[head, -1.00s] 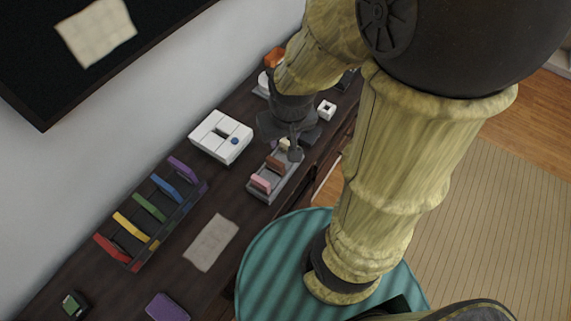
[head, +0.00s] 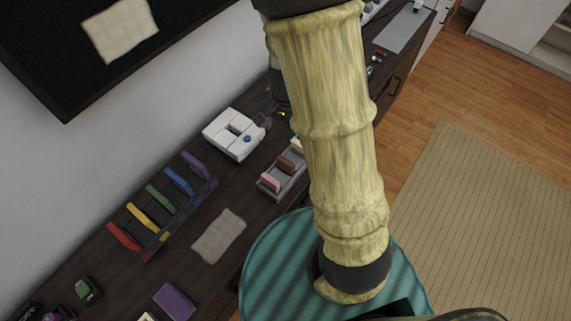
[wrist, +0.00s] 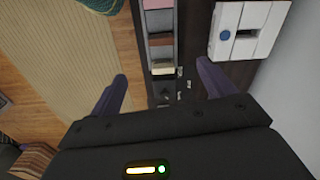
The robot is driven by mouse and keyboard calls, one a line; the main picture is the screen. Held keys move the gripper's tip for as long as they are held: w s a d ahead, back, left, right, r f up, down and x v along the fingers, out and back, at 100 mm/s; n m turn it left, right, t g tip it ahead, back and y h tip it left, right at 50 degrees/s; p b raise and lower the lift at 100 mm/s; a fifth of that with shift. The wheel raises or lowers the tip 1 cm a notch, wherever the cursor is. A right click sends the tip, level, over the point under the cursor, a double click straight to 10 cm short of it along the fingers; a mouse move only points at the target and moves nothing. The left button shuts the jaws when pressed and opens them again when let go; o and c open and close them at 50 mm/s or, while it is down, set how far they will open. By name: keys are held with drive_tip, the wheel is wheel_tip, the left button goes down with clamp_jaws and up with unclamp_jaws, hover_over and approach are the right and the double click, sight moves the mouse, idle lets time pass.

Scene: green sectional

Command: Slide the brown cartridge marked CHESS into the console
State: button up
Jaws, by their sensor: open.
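The brown cartridge (head: 289,163) stands in a grey tray (head: 265,187), between a pink cartridge (head: 270,181) and a cream one (head: 297,146). It also shows in the wrist view (wrist: 160,40); its marking is not legible. The white console (head: 232,134), with a dark slot and a blue button, lies left of the tray; it shows at the upper right in the wrist view (wrist: 250,32). My gripper (wrist: 163,88) is open and empty, its fingers spread either side of the tray's cream end. In the head view my arm mostly hides the gripper.
A rack (head: 150,252) holds several coloured cartridges at the left of the dark cabinet top. A beige cloth (head: 219,236) and a purple item (head: 174,301) lie nearer. A teal striped round seat (head: 275,265) stands beside the cabinet. The wall is at the left.

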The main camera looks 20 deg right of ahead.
drive_tip(key=shift+w+f+m, duration=0.5)
drive_tip(key=shift+w+m, duration=0.15)
drive_tip(key=shift+m, duration=0.25)
drive_tip(key=b, duration=0.2)
hover_over(286, 161)
drive_tip(key=f, duration=1.2)
drive_tip(key=shift+w+a+f, duration=0.1)
drive_tip(key=shift+w+a, duration=0.05)
drive_tip(key=shift+a, duration=0.05)
drive_tip(key=shift+d+f, duration=0.15)
drive_tip(key=shift+f, duration=2.45)
